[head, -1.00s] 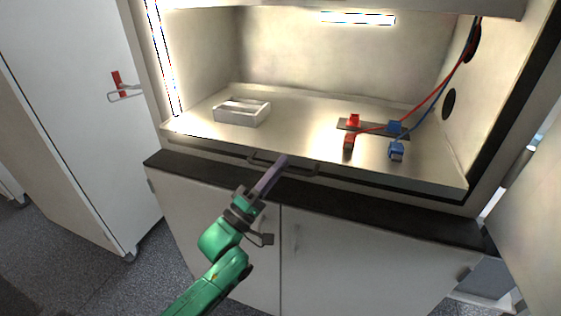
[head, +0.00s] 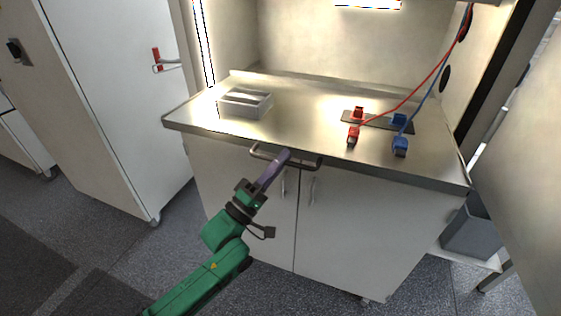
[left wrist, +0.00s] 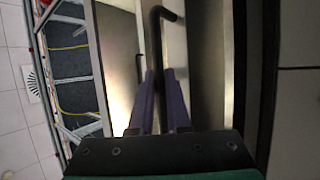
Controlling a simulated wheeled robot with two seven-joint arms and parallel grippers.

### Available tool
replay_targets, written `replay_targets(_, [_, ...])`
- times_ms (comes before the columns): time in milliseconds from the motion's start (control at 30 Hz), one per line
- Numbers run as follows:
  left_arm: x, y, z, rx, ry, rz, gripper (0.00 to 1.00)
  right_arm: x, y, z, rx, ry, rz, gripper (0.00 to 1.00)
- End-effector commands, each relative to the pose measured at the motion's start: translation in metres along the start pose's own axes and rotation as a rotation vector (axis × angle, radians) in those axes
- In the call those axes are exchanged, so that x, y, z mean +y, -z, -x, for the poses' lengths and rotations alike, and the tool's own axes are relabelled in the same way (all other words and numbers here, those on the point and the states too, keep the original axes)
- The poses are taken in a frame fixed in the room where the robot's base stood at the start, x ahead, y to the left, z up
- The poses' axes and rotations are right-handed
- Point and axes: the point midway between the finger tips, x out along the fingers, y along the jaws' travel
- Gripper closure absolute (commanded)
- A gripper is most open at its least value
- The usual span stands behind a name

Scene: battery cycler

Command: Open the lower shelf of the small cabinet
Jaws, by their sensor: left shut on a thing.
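The lower shelf (head: 310,115) is a pale metal tray with a raised back edge. It stands out over the front of the cabinet and hides the dark ledge. A dark bar handle (head: 308,162) is on its front edge; the handle also shows in the left wrist view (left wrist: 155,40). My left gripper (head: 286,155), with purple fingers, is shut on this handle; its fingers (left wrist: 160,75) close around the bar in the left wrist view. My right gripper is not in view.
A clear box (head: 245,103) sits on the shelf's left. Red clips (head: 353,134) and blue clips (head: 400,146) with cables are on its right. Two white doors (head: 350,225) are below. A tall white cabinet (head: 110,100) stands left, a grey bin (head: 472,230) right. Floor in front is clear.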

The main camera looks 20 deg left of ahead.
Motion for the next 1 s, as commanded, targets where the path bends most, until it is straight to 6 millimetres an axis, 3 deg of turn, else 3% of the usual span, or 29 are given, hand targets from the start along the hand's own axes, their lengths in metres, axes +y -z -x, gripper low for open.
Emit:
replay_targets(267, [-0.001,0.000,0.000,0.000,0.002,0.000,1.00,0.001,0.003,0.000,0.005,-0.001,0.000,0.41])
replay_targets(300, [-0.001,0.000,0.000,0.000,0.001,0.000,0.78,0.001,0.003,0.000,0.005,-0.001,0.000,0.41])
replay_targets(333, [-0.001,0.000,0.000,0.000,0.001,0.000,0.73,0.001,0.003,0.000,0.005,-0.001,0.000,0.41])
replay_targets(667, [-0.001,0.000,0.002,0.000,0.000,0.000,0.73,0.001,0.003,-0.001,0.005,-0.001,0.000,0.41])
replay_targets(867, [-0.004,-0.001,0.028,0.000,0.003,0.001,0.73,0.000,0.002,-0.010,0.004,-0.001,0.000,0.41])
replay_targets(1000, [-0.005,-0.002,0.061,-0.001,0.007,0.002,0.73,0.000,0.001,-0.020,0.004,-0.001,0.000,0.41])
